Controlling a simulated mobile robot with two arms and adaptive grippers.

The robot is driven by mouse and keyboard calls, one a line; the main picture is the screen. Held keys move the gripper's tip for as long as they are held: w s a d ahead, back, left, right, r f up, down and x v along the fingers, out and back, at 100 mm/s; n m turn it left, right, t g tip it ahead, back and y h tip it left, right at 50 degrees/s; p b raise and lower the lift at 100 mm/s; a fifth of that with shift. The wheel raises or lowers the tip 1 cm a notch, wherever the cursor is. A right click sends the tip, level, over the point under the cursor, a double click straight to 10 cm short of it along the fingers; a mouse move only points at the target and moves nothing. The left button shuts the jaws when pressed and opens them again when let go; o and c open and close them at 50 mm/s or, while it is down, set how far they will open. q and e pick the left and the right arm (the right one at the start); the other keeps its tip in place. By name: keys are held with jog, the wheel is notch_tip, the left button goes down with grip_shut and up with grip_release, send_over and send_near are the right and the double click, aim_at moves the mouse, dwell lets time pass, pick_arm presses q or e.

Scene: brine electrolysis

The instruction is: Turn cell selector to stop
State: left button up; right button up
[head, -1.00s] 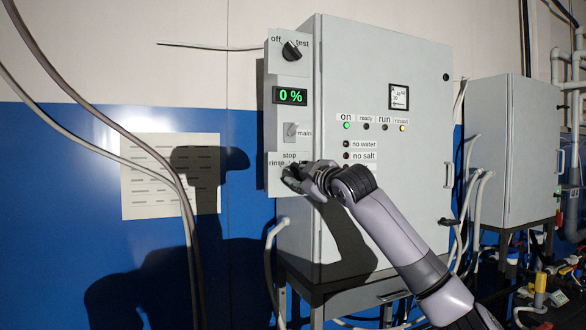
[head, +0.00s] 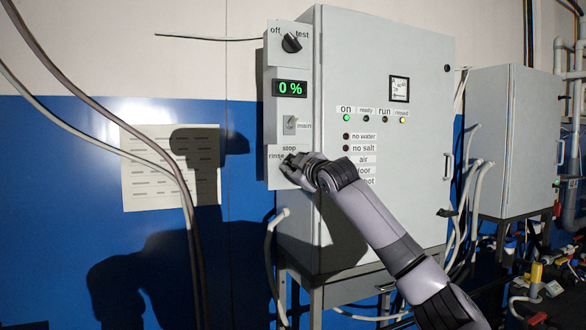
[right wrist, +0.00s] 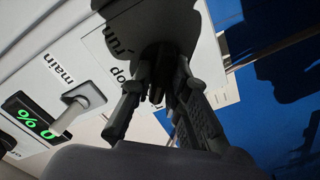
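The cell selector is a dark rotary knob low on the narrow side panel (head: 270,120) of the grey cabinet, under labels reading "stop" and "rinse". In the head view my right gripper (head: 288,168) covers it. In the right wrist view the dark knob (right wrist: 160,35) lies ahead, with my right gripper's two fingers (right wrist: 160,92) on either side of its protruding part. The fingers are apart; whether they touch the knob is unclear. Parts of the "run" and "stop" labels show beside it. The knob's pointing direction is hidden. My left gripper is not in view.
Above the selector are a "main" switch (head: 290,126), a green "0 %" display (head: 290,89) and an "off/test" knob (head: 292,42). The cabinet door (head: 410,140) has green "on" and yellow lamps lit. Hoses (head: 180,180) hang at the left.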

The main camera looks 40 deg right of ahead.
grip_shut()
dwell(0.3)
jog(key=m, duration=0.4)
jog(key=shift+m+p, duration=0.35)
jog(key=shift+m, duration=0.05)
jog(key=m, duration=0.4)
jog(key=shift+d+m, duration=0.2)
jog(key=shift+m, duration=0.2)
jog(key=shift+o, duration=2.4)
grip_release()
jog(key=shift+s, duration=0.1)
jog(key=shift+r, duration=0.1)
